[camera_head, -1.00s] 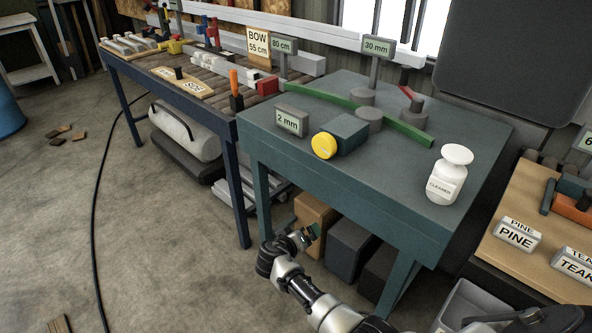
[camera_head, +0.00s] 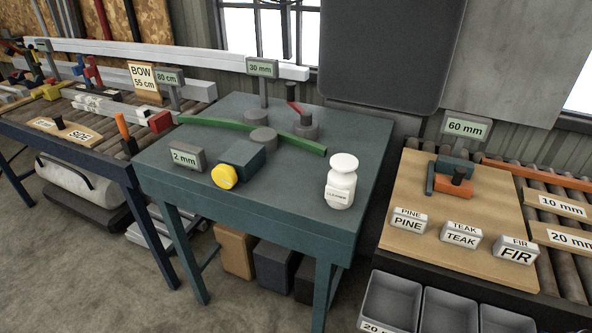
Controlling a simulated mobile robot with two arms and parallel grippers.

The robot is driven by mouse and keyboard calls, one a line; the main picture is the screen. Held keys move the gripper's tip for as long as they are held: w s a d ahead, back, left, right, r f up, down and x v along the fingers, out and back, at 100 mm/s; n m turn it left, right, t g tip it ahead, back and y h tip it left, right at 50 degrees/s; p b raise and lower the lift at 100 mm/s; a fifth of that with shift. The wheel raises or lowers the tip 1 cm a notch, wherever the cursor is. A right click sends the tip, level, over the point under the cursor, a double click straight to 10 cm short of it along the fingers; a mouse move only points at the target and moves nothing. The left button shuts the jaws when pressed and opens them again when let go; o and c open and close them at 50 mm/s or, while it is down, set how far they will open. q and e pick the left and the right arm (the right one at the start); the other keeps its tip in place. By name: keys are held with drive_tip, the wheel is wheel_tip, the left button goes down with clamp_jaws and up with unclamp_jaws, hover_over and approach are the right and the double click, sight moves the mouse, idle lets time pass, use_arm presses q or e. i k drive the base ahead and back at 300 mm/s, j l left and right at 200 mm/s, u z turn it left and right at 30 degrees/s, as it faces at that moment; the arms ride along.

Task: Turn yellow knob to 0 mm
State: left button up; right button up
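The yellow knob (camera_head: 224,176) is a round disc on the front of a dark teal block (camera_head: 246,157) on the teal table (camera_head: 282,210). A small grey display reading "2 mm" (camera_head: 187,158) stands just left of the block. A green curved strip (camera_head: 228,124) runs between grey rollers (camera_head: 263,138) behind the knob. Neither of my grippers shows in the current view.
A white cleaner bottle (camera_head: 341,181) stands at the table's right side. Displays reading "30 mm" (camera_head: 262,68) and "60 mm" (camera_head: 467,128) stand behind and to the right. A wooden board (camera_head: 410,240) with PINE, TEAK and FIR labels lies right, above grey bins (camera_head: 391,300). The table's front is clear.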

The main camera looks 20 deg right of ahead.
sight(224, 176)
drive_tip(key=i+j+z, duration=0.1)
drive_tip(key=z, duration=0.35)
drive_tip(key=i+j+z, duration=0.15)
drive_tip(key=z, duration=0.25)
drive_tip(key=i+j+z, duration=0.1)
drive_tip(key=j+z, duration=0.15)
drive_tip(key=z, duration=0.2)
drive_tip(key=j+z, duration=0.2)
drive_tip(key=z, duration=0.2)
drive_tip(key=j+z, duration=0.25)
drive_tip(key=z, duration=0.2)
drive_tip(key=j+z, duration=0.4)
drive_tip(key=i+l, duration=0.05)
drive_tip(key=l, duration=0.05)
